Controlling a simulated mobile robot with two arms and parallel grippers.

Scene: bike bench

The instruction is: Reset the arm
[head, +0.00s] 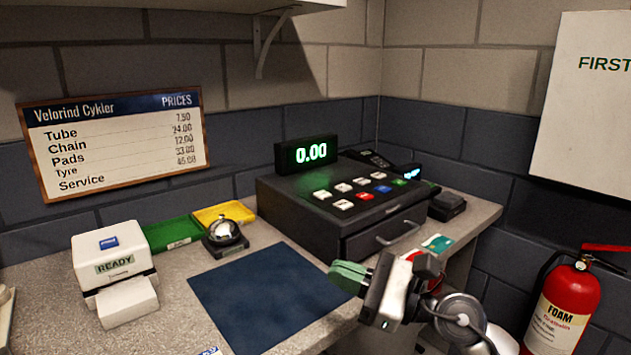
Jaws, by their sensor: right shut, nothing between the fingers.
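My right gripper (347,278) shows at the lower middle right, with green fingertips pointing left. It is shut and empty, above the right edge of the blue mat (262,300) and in front of the cash register. My right arm reaches in from the lower right. My left gripper is not in the view.
A cash register (300,215) reading 0.00 stands in the corner, its drawer shut. A fire extinguisher (565,305) stands right.

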